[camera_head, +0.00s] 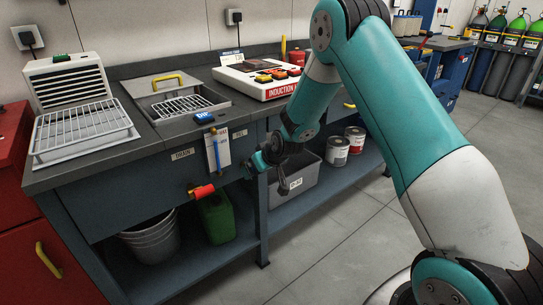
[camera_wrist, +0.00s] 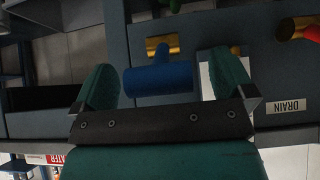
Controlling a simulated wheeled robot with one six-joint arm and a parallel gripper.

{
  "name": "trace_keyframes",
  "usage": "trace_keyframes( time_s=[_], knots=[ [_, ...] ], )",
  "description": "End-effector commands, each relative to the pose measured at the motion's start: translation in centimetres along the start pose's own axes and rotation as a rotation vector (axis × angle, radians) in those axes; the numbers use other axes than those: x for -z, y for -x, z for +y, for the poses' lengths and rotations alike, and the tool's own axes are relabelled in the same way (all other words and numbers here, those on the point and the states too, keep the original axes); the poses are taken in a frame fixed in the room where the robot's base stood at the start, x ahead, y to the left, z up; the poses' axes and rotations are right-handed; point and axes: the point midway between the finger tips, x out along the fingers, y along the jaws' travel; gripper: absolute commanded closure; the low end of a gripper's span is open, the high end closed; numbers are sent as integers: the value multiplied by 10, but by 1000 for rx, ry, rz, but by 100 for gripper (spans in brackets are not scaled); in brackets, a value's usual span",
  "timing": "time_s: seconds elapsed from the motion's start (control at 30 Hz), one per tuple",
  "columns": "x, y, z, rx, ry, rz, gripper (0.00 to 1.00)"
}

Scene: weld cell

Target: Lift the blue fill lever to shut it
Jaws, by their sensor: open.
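The blue fill lever (camera_wrist: 160,79) shows in the wrist view as a blue bar on a brass-coloured valve stem (camera_wrist: 158,47). It lies across the gap between the two fingers of my open gripper (camera_wrist: 166,83), with space visible on both sides. I cannot tell how deep it is between the fingers. In the head view my gripper (camera_head: 266,158) is at the front of the bench, below the FILL label (camera_head: 239,134). The lever cannot be made out there, apparently hidden by the gripper.
A red-handled drain valve (camera_head: 203,191) sticks out left of my gripper, below a white gauge plate (camera_head: 216,150). The DRAIN label (camera_wrist: 287,105) shows in the wrist view. On the shelf below stand a green can (camera_head: 216,217), a bucket (camera_head: 150,240) and a grey bin (camera_head: 296,178).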

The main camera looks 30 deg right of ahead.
Motion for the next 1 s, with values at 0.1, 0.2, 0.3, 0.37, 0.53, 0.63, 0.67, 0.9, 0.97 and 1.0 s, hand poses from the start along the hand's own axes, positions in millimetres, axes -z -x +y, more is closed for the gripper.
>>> trace_keyframes(
  time_s=[0.1,0.2,0.3,0.37,0.53,0.63,0.67,0.9,0.97,1.0],
  knots=[
    [2,25,0,-1,-1,3,0],
    [2,51,0,-2,-1,4,0],
    [2,78,1,-3,0,6,0],
    [3,93,1,-3,-1,7,0],
    [2,131,1,-3,0,7,0],
    [2,147,1,-3,0,7,0],
    [2,150,1,-2,0,7,0],
    [1,163,1,-1,0,6,0],
    [1,163,0,-1,0,5,0],
    [1,163,0,-1,0,5,0]
  ],
)
